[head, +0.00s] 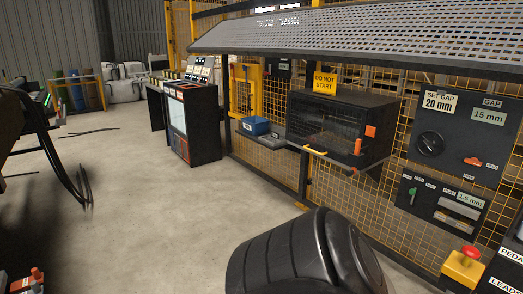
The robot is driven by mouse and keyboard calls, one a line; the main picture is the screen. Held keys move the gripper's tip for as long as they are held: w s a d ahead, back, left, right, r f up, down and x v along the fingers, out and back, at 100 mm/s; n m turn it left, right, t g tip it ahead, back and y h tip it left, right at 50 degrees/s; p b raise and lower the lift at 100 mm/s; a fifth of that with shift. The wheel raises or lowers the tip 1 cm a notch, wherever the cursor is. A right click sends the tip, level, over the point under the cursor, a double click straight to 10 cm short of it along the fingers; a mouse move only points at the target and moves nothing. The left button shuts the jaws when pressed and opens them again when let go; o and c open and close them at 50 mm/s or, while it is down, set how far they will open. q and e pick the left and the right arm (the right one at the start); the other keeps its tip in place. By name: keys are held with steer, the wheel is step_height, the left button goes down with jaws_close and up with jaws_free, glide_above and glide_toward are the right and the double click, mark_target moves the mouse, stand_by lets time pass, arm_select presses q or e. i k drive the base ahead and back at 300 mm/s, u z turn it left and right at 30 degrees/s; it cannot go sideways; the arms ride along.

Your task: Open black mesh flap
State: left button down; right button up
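The black mesh flap (318,136) looks like the front face of a black box mounted on the yellow mesh fence. It appears closed, and the box's inside shows dimly through the mesh. A yellow handle (315,151) sticks out near the flap's lower left edge. An orange tab (358,146) is at its right edge, and an orange square is on the box's side. A black rounded part of my own arm fills the bottom middle, in front of and below the box. Neither of my grippers shows.
A yellow "DO NOT START" sign (325,83) stands on the box. A blue bin (255,126) sits on a shelf to its left. Control panels (450,133) and a red button on a yellow base (464,264) are at right. A perforated canopy (370,35) overhangs. Floor at centre-left is clear.

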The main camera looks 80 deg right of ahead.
mark_target(365, 130)
steer(key=z, duration=2.1)
steer(key=i, duration=2.85)
steer(key=z, duration=0.75)
steer(key=i, duration=1)
steer(key=z, duration=0.5)
